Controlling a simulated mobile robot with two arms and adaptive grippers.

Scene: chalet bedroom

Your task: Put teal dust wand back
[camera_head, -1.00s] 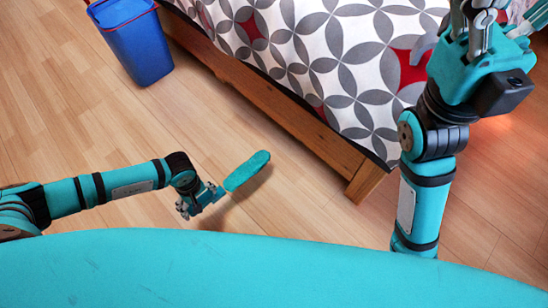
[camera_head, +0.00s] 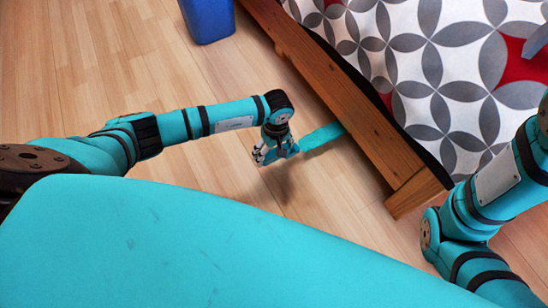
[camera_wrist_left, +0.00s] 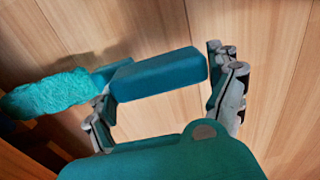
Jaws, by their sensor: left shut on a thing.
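The teal dust wand (camera_head: 322,136) has a fuzzy head and a smooth handle. My left gripper (camera_head: 272,150) is shut on the handle. In the head view the fuzzy head points right, and its tip meets the bed's wooden side rail in the picture. I cannot tell whether it touches the rail. In the left wrist view the blue-teal handle (camera_wrist_left: 160,75) lies between the fingers of the left gripper (camera_wrist_left: 165,95), and the fuzzy head (camera_wrist_left: 60,92) sticks out left. My right arm shows at the right edge; its gripper is out of frame.
A blue bin (camera_head: 208,20) stands on the floor at the top, partly cut off. The bed's wooden side rail (camera_head: 330,85) and corner leg (camera_head: 412,194) border the floor on the right. A patterned cover (camera_head: 430,60) lies on the bed. The wooden floor (camera_head: 90,60) at left is clear.

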